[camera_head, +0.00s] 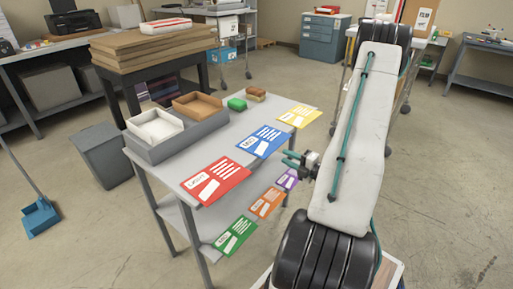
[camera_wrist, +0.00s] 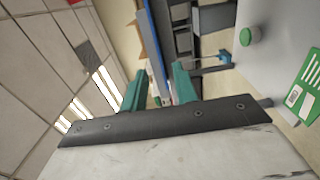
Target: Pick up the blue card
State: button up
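The blue card (camera_head: 263,142) lies flat on the top shelf of a grey cart (camera_head: 210,144), at the shelf's near right edge, between a red card (camera_head: 216,180) and a yellow card (camera_head: 299,116). My gripper (camera_head: 288,160) is just right of and below the blue card in the head view, apart from it. In the wrist view, its two teal fingers (camera_wrist: 159,88) stand apart with nothing clearly held. A narrow blue strip (camera_wrist: 154,45) shows beyond the fingers; I cannot tell whether it is the card's edge.
Green (camera_head: 234,236), orange (camera_head: 267,203) and purple (camera_head: 288,179) cards lie on the lower shelf. A grey bin (camera_head: 103,155) is left of the cart.

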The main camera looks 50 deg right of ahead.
send_near(257, 146)
jog(key=w, duration=0.1)
jog(key=shift+w+d+f, duration=0.1)
jog(key=shift+w+d, duration=0.35)
jog(key=shift+w, duration=0.2)
grip_shut()
